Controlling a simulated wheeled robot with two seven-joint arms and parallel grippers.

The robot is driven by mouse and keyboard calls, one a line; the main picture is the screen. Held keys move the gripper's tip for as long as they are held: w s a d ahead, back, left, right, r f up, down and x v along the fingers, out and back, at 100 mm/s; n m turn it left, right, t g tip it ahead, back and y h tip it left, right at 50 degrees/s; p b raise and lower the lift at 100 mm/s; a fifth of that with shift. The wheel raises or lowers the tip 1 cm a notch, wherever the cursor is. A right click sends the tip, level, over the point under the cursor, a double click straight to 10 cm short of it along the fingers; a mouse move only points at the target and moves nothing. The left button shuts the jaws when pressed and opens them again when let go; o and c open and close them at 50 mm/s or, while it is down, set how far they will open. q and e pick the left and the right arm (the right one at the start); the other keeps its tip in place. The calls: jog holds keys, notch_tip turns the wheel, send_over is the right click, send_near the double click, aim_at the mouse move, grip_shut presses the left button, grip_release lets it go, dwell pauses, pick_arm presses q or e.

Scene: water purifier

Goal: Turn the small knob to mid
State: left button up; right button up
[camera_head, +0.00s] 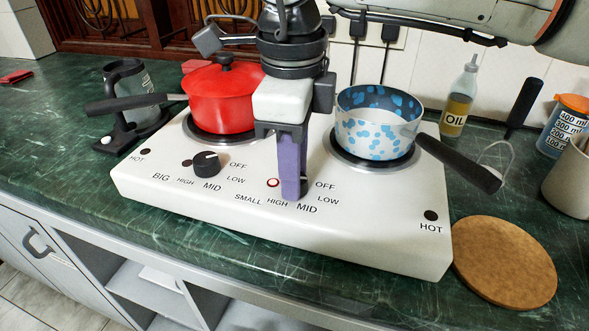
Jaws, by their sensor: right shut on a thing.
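The white two-burner stove (380,240) stands on the green counter. Its front panel has a BIG knob at left and a SMALL knob marking at right, with OFF, LOW, MID and HIGH around each. My right gripper (293,190) comes down from above onto the small knob's place, its purple fingers pointing down. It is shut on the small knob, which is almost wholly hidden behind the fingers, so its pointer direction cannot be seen. The black big knob (206,164) is in plain view. My left gripper is not in view.
A red pot (220,100) sits on the left burner and a blue-spotted white pot (370,128) on the right one, its handle reaching right. An oil bottle (458,100), a measuring cup (566,125) and a round wooden board (505,262) are at right. The counter's front strip is clear.

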jog(key=m+b, duration=0.1)
jog(key=m, duration=0.6)
jog(key=shift+w, duration=0.1)
jog(key=m, duration=0.7)
jog(key=shift+w+r, duration=0.1)
dwell(0.5)
jog(key=o, duration=1)
jog(key=shift+g, duration=0.3)
jog(key=shift+o, duration=0.2)
notch_tip(320, 180, up, 10)
jog(key=p, duration=0.1)
jog(key=shift+a+r+p, duration=0.15)
jog(key=shift+a+p, duration=0.1)
jog(key=shift+p, duration=0.05)
